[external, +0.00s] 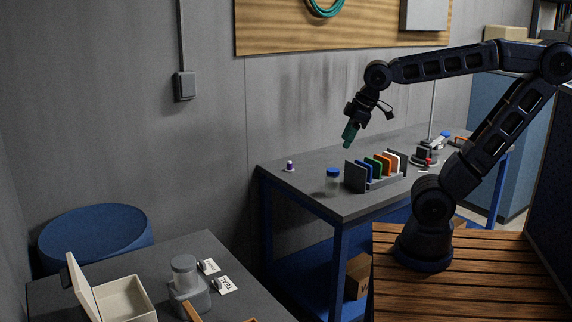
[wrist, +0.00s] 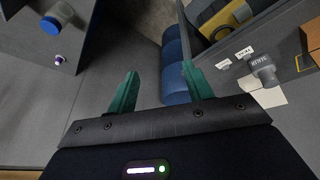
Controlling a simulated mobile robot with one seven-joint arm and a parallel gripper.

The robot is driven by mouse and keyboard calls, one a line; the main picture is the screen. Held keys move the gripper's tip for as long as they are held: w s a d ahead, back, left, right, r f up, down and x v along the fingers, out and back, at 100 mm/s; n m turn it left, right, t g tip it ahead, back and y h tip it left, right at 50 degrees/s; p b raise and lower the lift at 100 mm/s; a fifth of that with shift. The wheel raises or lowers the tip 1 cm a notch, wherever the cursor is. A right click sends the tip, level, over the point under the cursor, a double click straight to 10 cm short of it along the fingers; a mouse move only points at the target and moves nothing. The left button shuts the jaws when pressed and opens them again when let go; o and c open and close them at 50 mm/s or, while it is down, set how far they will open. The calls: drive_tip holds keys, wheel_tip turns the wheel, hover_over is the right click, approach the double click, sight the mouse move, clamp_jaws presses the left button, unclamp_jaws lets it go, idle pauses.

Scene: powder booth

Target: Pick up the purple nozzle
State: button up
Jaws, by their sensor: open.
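The purple nozzle (external: 289,166) is a small piece with a white lower part. It stands near the back left corner of the grey table (external: 310,197). The nozzle also shows small in the wrist view (wrist: 60,60), at upper left, well to the left of my fingers. My gripper (external: 348,143) has green fingers and hangs in the air above the table, to the right of and higher than the nozzle. In the wrist view my gripper (wrist: 160,72) is open, with nothing between its fingers.
A blue-lidded jar (external: 333,181) stands right of the nozzle, beside a rack of coloured cards (external: 375,170). The grey wall is behind the table. A blue drum (external: 95,232) and a nearer bench with a white open box (external: 125,301) stand at left.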

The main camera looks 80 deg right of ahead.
drive_tip(key=w+d+n+h, duration=0.2)
drive_tip(key=w+d+n, duration=0.2)
drive_tip(key=w+d, duration=0.75)
drive_tip(key=n+g+h, duration=0.2)
drive_tip(key=n+g, duration=0.2)
drive_tip(key=n, duration=0.9)
hover_over(290, 162)
drive_tip(key=a, duration=0.3)
wheel_tip(290, 162, down, 25)
drive_tip(key=x, duration=0.5)
drive_tip(key=shift+w+a, duration=0.1)
drive_tip(key=shift+a, duration=0.1)
drive_tip(key=shift+a+x, duration=0.15)
drive_tip(key=shift+x, duration=1.1)
drive_tip(key=shift+a+x, duration=0.1)
drive_tip(key=shift+x, duration=1.2)
drive_tip(key=shift+f, duration=0.1)
drive_tip(key=shift+c, duration=0.4)
drive_tip(key=c, duration=1)
